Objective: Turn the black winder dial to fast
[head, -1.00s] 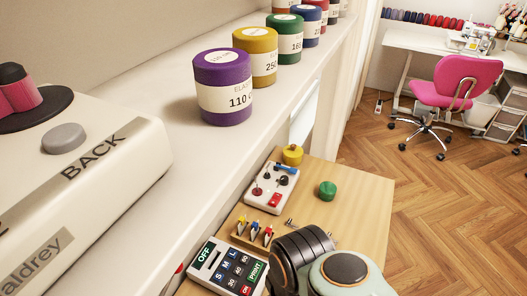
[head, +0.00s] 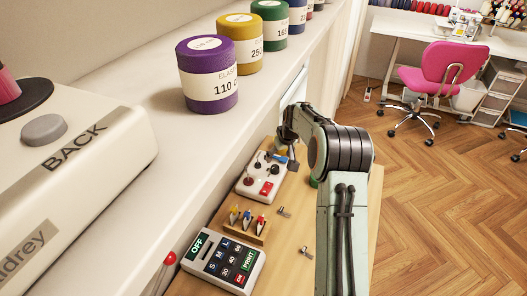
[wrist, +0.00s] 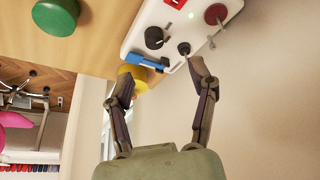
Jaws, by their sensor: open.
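A white control box (head: 250,193) sits on the wooden table. In the head view the black dial (head: 273,170) shows beside the gripper. Any speed lettering is too small to read. My gripper (wrist: 162,70) is open and empty, its fingers pointing at the box. The right fingertip in the wrist view is close to the smaller black knob; I cannot tell if they touch.
A green spool (wrist: 55,15) and a yellow pincushion-like object (wrist: 132,76) are near the box. A shelf with elastic rolls (head: 207,75) runs along the left. Open floor is to the right.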

